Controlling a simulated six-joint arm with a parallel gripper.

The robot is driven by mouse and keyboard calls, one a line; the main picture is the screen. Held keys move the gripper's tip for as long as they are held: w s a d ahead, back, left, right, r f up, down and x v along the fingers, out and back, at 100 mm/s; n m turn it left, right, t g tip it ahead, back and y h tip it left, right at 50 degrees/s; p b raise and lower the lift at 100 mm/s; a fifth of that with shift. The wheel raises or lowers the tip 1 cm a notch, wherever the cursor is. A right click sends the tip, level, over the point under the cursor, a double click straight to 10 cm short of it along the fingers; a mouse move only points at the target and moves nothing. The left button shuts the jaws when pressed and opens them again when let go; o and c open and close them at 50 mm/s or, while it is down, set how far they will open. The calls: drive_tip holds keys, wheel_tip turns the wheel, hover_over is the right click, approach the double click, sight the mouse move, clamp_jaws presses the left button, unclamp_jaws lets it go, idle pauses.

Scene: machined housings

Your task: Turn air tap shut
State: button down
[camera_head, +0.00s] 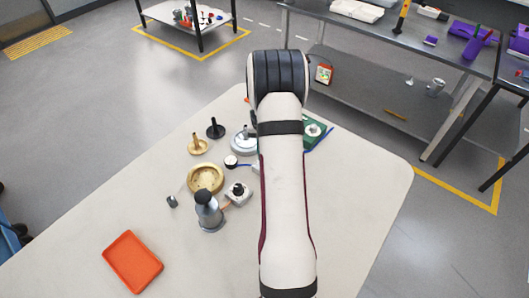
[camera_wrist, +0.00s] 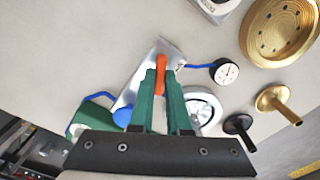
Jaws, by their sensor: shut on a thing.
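The air tap shows in the wrist view as an orange lever (camera_wrist: 161,73) at a pale metal block (camera_wrist: 148,68). My gripper (camera_wrist: 161,82) has green fingers on both sides of the lever and is shut on it. A blue hose (camera_wrist: 198,67) runs right from the tap area to a round white dial gauge (camera_wrist: 225,72). In the head view my arm hides the lever and the fingers. The gauge (camera_head: 231,161) shows just left of my arm there. The lower part of the tap is hidden by my gripper.
A green housing (camera_head: 314,132) stands right of my arm. A silver wheel-like part (camera_wrist: 203,110), a brass peg (camera_wrist: 275,102), a black peg (camera_wrist: 240,127) and a brass ring housing (camera_wrist: 280,28) stand close by. An orange tray (camera_head: 133,262) lies front left. The table's right side is clear.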

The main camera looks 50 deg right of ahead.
drive_tip(key=m, duration=0.5)
drive_tip(key=shift+m, duration=0.4)
idle(0.4)
drive_tip(key=c, duration=0.9)
unclamp_jaws()
wheel_tip(320, 180, up, 16)
drive_tip(key=shift+f, duration=0.1)
